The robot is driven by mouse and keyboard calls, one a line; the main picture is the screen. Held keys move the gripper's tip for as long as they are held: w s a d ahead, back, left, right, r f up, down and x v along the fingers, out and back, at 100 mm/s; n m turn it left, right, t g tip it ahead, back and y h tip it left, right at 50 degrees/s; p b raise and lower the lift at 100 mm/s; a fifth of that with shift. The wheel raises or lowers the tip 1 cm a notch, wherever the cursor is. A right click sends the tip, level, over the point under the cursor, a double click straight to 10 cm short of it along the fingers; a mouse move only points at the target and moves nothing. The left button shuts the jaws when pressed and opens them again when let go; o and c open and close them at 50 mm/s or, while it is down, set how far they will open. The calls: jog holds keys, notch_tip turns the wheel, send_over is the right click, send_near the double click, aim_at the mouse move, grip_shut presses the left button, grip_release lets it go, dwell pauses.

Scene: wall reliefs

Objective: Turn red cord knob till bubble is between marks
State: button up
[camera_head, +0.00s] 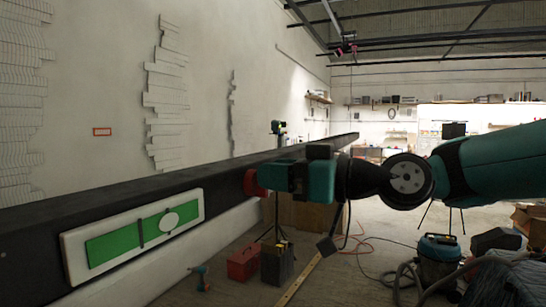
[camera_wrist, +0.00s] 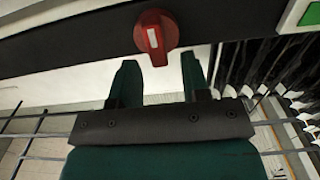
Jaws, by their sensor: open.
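The red knob (camera_wrist: 157,36) with a white stripe is on the black beam in the wrist view; its grip bar is near upright there. It also shows in the head view (camera_head: 250,182), partly hidden by my gripper. My gripper (camera_wrist: 158,75) is open and empty, its fingertips just below the knob in the wrist view, one to each side. I cannot tell how far they are from it in depth. The level (camera_head: 75,262) has a green window with a white oval bubble (camera_head: 169,220). One dark mark (camera_head: 141,233) stands left of the bubble; a second seems partly covered by it.
The long black beam (camera_head: 215,175) runs along the pale wall. The space around my gripper looks free, apart from the beam.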

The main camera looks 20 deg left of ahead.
jog(key=shift+a, duration=0.45)
jog(key=shift+c, duration=0.2)
grip_shut()
jog(key=shift+w+m, duration=0.1)
jog(key=shift+m, duration=0.3)
jog(key=shift+w+d+f+m, duration=0.1)
jog(key=shift+w+m, duration=0.15)
jog(key=shift+m, duration=1.25)
jog(key=shift+w+a+f+m, duration=0.1)
jog(key=shift+w+m, duration=0.1)
jog(key=shift+m, duration=1.3)
jog(key=shift+w+d+f+m, duration=0.1)
jog(key=shift+w+m, duration=0.15)
jog(key=shift+m, duration=1.25)
